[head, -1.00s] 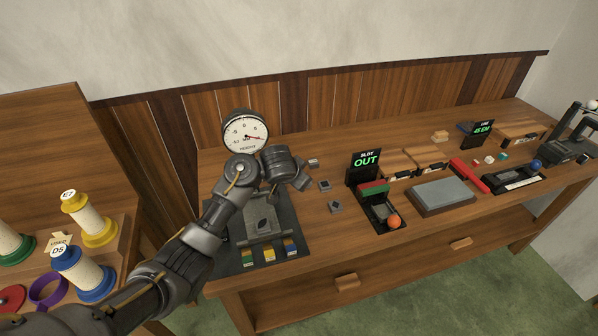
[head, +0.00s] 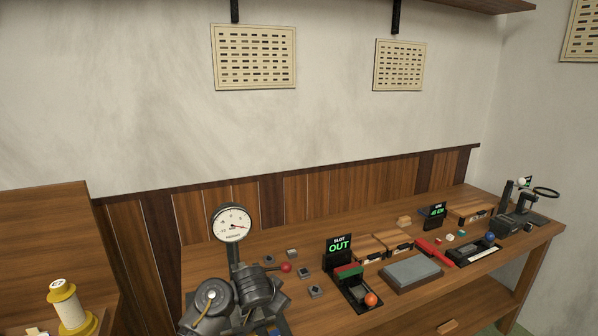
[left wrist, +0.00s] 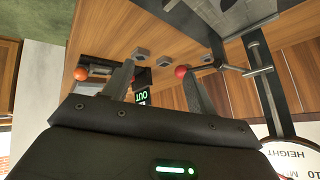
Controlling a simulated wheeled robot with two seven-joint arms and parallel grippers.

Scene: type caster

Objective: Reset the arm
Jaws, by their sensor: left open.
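My left arm reaches up at the bottom of the head view. Its gripper shows in the left wrist view (left wrist: 158,85), with two fingers spread apart and nothing between them. A round dial gauge (head: 232,223) marked HEIGHT stands on a post just behind the arm in the head view; part of its dial (left wrist: 295,160) shows upside down in the wrist view. A red ball knob (head: 286,267) sits right of the gripper; in the wrist view the knob (left wrist: 181,72) appears near the right finger. My arm hides most of the gauge's base. My right gripper is not in view.
On the bench stand a SLOT OUT sign (head: 339,246), an orange ball (head: 371,299), a grey stone block (head: 411,272) and a red bar (head: 430,248). Small grey blocks (head: 315,291) lie near the arm. A yellow spool (head: 66,305) stands at lower left.

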